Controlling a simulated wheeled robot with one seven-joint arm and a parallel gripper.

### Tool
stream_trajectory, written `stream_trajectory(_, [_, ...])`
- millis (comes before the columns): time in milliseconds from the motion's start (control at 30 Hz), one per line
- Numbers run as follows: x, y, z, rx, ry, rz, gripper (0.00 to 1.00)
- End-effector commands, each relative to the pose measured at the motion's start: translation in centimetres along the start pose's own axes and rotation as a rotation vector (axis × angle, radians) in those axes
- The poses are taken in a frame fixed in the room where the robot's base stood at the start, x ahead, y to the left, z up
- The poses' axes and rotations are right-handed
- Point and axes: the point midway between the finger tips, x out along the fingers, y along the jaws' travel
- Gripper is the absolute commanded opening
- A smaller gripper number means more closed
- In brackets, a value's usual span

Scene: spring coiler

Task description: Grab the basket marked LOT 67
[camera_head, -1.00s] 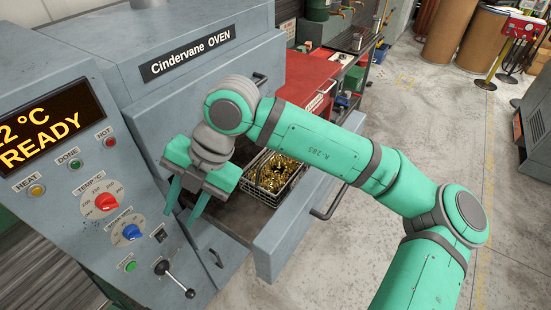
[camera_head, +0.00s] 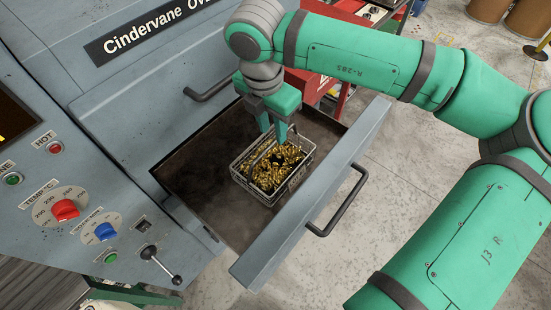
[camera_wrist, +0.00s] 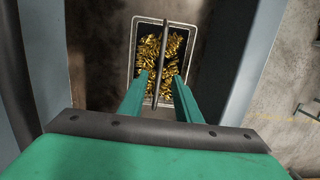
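A wire basket (camera_head: 270,200) filled with small gold-coloured pieces sits in the oven's pulled-out drawer (camera_head: 190,180). Its bar handle stands up across the middle. The basket also shows in the wrist view (camera_wrist: 134,48). No lot marking on it is readable. My gripper (camera_head: 274,140) is directly above the basket, pointing down. In the wrist view its two green fingers are apart, with the handle running between them. The gripper looks open, and I cannot see the fingers touching the handle.
The drawer front with its black pull handle (camera_head: 338,202) stands on the right of the basket. The oven panel with its red knob (camera_head: 65,210), blue knob and lever (camera_head: 160,265) is on the left. The drawer floor around the basket is bare.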

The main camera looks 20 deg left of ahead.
Motion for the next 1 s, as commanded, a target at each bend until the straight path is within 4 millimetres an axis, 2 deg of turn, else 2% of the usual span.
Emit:
stream_trajectory(267, [2.1,0.1,-0.1,-0.001,0.003,0.001,0.30])
stream_trajectory(600, [6.2,0.1,-0.1,-0.001,0.004,0.002,0.30])
stream_trajectory(900, [6.6,0.1,-0.1,-0.002,0.001,0.002,0.30])
stream_trajectory(1000, [6.6,0.1,-0.1,-0.003,0.001,0.002,0.07])
